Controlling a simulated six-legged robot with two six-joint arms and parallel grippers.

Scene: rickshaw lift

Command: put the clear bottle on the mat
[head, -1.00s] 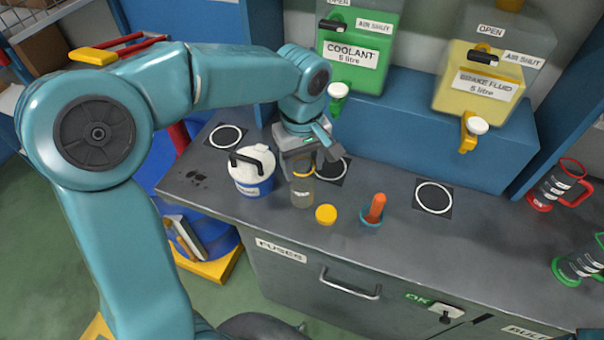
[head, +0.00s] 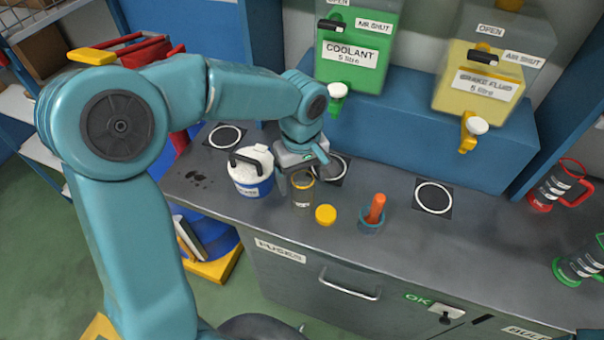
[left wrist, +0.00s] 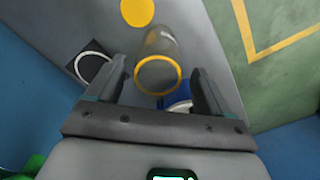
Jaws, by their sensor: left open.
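The clear bottle (head: 303,196) stands upright on the grey bench, with a yellow ring at its open top. In the left wrist view the bottle (left wrist: 160,46) lies between and just beyond the finger ends. My left gripper (head: 300,177) is open, pointing down at the bottle's top; I cannot tell whether a finger touches it. Black mats with white rings lie on the bench: one behind the gripper (head: 332,169), partly hidden by it, one at the back left (head: 225,136), and one to the right (head: 433,197). My right gripper is not in view.
A white and blue tub (head: 252,175) stands close left of the bottle. A yellow lid (head: 326,215) and a teal cup with an orange-red handle (head: 371,220) are to its right. Green coolant (head: 352,60) and yellow brake fluid (head: 480,85) containers stand behind. Red (head: 553,187) and green (head: 578,262) jugs are far right.

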